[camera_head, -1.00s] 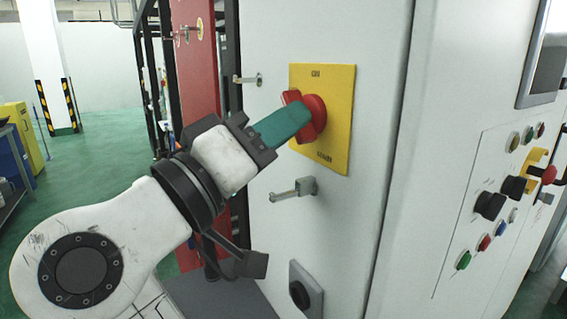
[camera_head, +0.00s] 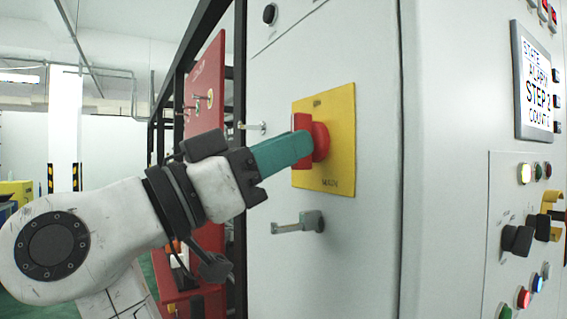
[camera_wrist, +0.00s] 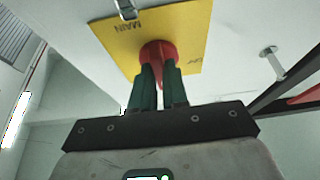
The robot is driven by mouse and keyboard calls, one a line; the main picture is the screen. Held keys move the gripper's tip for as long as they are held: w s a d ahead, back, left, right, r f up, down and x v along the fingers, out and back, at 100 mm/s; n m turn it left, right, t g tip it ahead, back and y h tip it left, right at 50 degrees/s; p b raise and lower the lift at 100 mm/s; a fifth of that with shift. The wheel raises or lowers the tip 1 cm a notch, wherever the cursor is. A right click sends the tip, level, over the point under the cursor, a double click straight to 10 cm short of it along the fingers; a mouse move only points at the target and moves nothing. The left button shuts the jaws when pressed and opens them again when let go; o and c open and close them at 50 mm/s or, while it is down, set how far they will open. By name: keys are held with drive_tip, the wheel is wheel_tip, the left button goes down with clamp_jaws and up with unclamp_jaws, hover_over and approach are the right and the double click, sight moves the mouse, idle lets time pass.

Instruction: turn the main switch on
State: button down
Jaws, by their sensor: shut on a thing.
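The main switch is a red rotary handle (camera_head: 321,141) on a yellow plate (camera_head: 326,184) marked MAIN, fixed to a pale grey cabinet wall. Its grip bar looks about upright in the head view. My gripper (camera_head: 300,147), with green fingers, reaches it from the left and is shut on the handle. In the wrist view, the fingers of my gripper (camera_wrist: 159,72) lie either side of the red handle (camera_wrist: 158,49), in front of the yellow plate (camera_wrist: 112,42). The fingers hide part of the grip bar.
A latch handle (camera_head: 298,223) juts out below the plate, and a smaller one (camera_head: 252,126) sits to its left. A red panel (camera_head: 203,100) stands behind.

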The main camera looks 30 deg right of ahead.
drive_tip(key=shift+f, duration=0.1)
idle(0.3)
drive_tip(key=c, duration=1.1)
unclamp_jaws()
drive_tip(key=shift+c, duration=0.2)
drive_tip(key=shift+a, duration=0.1)
drive_tip(key=v, duration=1)
drive_tip(key=shift+a, duration=0.35)
drive_tip(key=shift+w+f, duration=0.1)
